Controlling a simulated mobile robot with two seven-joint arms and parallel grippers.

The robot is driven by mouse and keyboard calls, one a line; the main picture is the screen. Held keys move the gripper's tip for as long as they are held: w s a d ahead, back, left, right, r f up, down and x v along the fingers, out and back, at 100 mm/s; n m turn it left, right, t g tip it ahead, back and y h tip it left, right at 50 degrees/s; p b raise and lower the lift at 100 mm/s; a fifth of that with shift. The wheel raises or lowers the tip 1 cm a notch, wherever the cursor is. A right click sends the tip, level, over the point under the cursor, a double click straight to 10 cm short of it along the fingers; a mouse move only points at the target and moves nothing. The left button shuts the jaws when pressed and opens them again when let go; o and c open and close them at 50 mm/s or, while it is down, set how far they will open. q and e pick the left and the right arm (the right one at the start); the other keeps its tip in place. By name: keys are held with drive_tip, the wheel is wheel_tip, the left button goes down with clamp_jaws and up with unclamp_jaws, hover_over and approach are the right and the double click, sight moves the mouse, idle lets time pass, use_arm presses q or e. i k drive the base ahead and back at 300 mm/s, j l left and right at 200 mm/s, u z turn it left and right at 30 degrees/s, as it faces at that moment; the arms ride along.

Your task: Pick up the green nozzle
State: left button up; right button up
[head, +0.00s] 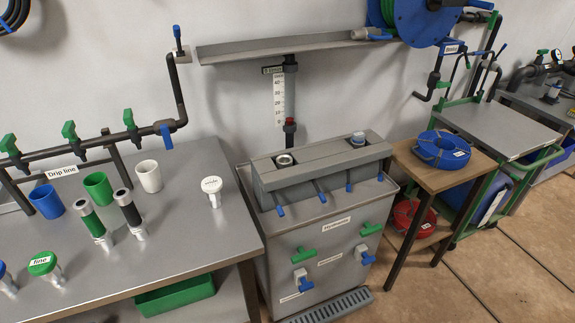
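A nozzle with a round green top labelled "fine" (42,263) stands on the grey metal table (190,240) at the lower left, its pale stem below the top. A similar piece with a white top (212,186) stands farther right on the same table; its label is too small to read. Part of a blue-topped piece (5,283) shows at the left edge. Neither of my grippers is in view.
Blue (47,202), green (98,187) and white (148,176) cups stand behind the green nozzle. A drip-line pipe with green valves (69,131) runs behind. The table's front right is clear.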

sight(44, 265)
drive_tip(key=u, duration=1.7)
